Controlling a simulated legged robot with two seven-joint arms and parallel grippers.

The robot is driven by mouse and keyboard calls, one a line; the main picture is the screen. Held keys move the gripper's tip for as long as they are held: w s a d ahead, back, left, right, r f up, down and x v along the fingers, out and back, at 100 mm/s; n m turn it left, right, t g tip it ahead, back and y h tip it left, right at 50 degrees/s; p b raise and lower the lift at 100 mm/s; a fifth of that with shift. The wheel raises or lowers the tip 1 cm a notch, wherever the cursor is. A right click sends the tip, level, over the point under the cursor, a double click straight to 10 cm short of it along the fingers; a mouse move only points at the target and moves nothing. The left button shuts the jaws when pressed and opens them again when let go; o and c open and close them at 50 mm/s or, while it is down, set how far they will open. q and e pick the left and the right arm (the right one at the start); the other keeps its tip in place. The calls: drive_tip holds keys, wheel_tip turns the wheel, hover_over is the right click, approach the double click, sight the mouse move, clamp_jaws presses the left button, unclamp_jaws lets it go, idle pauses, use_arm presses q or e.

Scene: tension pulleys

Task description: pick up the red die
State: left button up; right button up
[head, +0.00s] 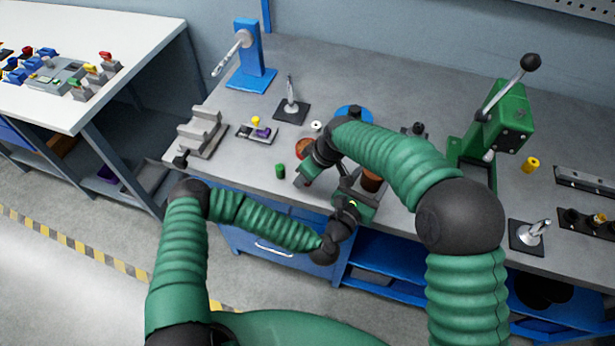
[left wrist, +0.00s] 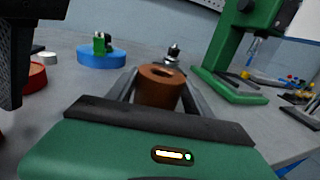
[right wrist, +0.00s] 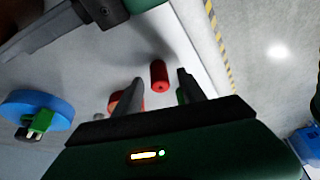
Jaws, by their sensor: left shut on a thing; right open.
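The red die (right wrist: 159,73), a small red cylinder, stands on the table in the right wrist view, between the lines of my right gripper's fingers (right wrist: 157,88). The right gripper is open, and I cannot tell if it touches the die. In the head view the right gripper (head: 306,182) is low over the table's front edge and mostly hides the die. My left gripper (left wrist: 157,88) is shut on a brown cylinder (left wrist: 160,92) with a hole in its top. In the head view this brown cylinder (head: 371,182) is beside the right arm.
A green cylinder (head: 280,171) stands left of the right gripper. A reddish-brown disc (head: 304,147) and a blue disc (left wrist: 100,58) with a green part lie behind. A green press (head: 502,118) stands at right. The two grippers are close together.

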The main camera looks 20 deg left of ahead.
clamp_jaws()
idle(0.3)
wheel_tip(320, 180, up, 10)
idle(0.5)
